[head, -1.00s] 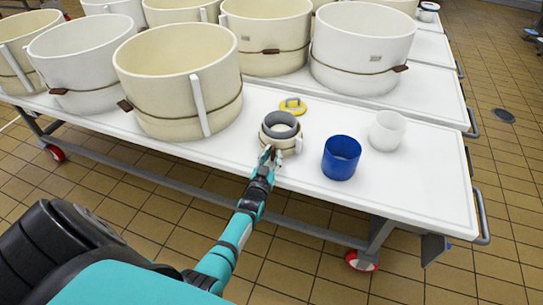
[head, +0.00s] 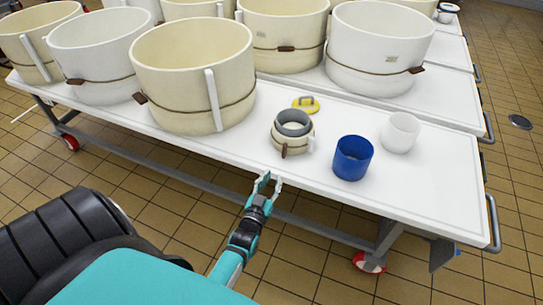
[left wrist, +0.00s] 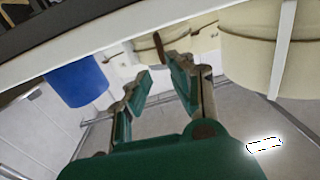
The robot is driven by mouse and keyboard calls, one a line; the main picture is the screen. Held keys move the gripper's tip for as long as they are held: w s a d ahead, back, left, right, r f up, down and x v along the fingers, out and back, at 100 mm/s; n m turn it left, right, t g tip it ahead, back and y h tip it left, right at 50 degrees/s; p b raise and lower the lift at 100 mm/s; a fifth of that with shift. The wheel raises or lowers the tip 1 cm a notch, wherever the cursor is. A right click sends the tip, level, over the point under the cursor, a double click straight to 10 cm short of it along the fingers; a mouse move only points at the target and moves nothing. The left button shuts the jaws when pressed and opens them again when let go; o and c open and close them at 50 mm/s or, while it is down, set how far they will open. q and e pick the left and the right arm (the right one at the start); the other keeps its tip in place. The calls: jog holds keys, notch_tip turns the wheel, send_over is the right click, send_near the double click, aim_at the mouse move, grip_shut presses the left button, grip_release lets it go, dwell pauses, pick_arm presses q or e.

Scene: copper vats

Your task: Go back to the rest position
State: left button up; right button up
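My left gripper (head: 268,183) is open and empty in the head view, in front of the white table's near edge. It is apart from the small cream mould (head: 293,143), which stands on the table with a grey ring (head: 293,123) in its top. In the left wrist view the two fingers (left wrist: 145,85) are spread with nothing between them. The wrist view is tilted, with the table edge running across its top. My right gripper is not in view.
On the table (head: 432,205) stand a blue cup (head: 352,160), a white cup (head: 400,133), a yellow lid-like piece (head: 306,104) and several large cream and white vats (head: 192,80). A second table with more vats stands behind. Tiled floor (head: 290,272) lies open in front.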

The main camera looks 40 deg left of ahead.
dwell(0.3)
